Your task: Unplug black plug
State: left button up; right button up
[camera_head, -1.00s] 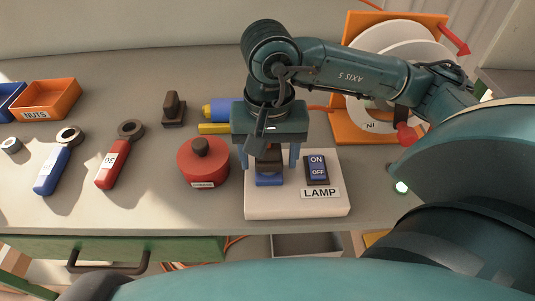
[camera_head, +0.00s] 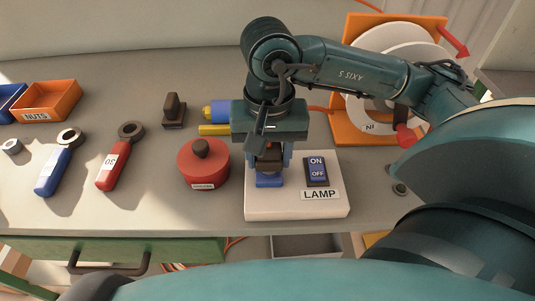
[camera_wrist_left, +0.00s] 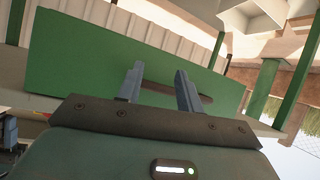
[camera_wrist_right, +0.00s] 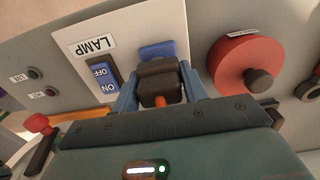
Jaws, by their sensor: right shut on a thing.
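The black plug (camera_head: 270,158) is above the blue socket (camera_head: 268,180) on the white LAMP board (camera_head: 297,206). My right gripper (camera_head: 271,160) points down and is shut on the plug, one finger on each side. In the right wrist view the plug (camera_wrist_right: 158,80) sits between the fingers, with an orange cord stub at its back and the blue socket (camera_wrist_right: 157,50) just beyond. I cannot tell whether the plug still touches the socket. My left gripper (camera_wrist_left: 158,85) is open and empty in the left wrist view, before a green panel; it is outside the head view.
A blue ON/OFF switch (camera_head: 317,171) is right of the plug. A red round container (camera_head: 203,166) stands close on the left. Behind are a black-handled block (camera_head: 174,111) and a blue-yellow tool (camera_head: 216,111). An orange reel stand (camera_head: 352,125) is at back right.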

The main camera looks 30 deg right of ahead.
jog(key=shift+r+p, duration=0.55)
jog(key=shift+r, duration=0.75)
pick_arm(q)
jog(key=shift+r+p, duration=0.6)
jog(key=shift+r, duration=0.55)
pick_arm(e)
jog(key=shift+r, duration=1.4)
jog(key=shift+w, duration=0.1)
